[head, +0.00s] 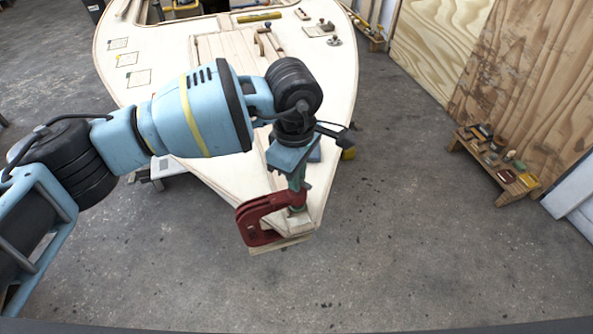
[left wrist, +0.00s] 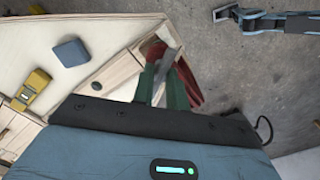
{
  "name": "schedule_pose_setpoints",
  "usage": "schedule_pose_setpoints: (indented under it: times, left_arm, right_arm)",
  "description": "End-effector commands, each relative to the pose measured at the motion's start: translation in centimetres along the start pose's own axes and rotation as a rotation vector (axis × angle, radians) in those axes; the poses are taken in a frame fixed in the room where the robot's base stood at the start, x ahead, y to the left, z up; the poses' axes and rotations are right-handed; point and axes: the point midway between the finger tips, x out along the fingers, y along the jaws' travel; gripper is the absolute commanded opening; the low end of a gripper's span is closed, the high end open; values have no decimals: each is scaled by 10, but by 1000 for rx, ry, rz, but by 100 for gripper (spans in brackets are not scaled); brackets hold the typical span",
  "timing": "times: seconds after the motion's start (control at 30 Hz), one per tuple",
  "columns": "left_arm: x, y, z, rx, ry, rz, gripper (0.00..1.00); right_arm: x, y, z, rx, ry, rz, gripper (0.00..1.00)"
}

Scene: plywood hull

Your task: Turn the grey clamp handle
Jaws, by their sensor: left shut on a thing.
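The red clamp (head: 262,219) sits on the pointed near end of the pale plywood hull (head: 215,172). It also shows in the left wrist view (left wrist: 188,82), partly behind my fingers. My left gripper (head: 297,186) reaches down over the clamp from above, its green fingers (left wrist: 164,84) shut on the grey clamp handle (left wrist: 168,62). The handle shows as a grey bar between and beyond the fingertips; the rest of it is hidden by them. In the head view my wrist and fingers hide most of the handle.
A blue block (left wrist: 70,52) and a yellow tool (left wrist: 33,88) lie on the hull near the clamp. A low wooden bench (head: 497,165) with small items stands at the right by plywood sheets (head: 525,80). The grey floor (head: 400,250) around the hull's tip is clear.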

Motion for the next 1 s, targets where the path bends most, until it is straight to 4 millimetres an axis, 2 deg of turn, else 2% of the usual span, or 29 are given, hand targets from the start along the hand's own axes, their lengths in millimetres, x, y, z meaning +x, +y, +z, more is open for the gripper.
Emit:
schedule_pose_setpoints:
  times: [0.23, 0.8, 1.0]
  left_arm:
    - [-1, -1, 0, -235, 4, 2, 0]
    - [-2, -1, 0, -777, 5, 13, 0]
    - [-1, -1, 0, -966, 4, 16, 0]
  right_arm:
    - [-7, 2, -14, -7, 21, 3, 0]
    - [-19, 9, -68, -30, 123, 18, 0]
    - [-20, 13, -80, -41, 147, 25, 0]
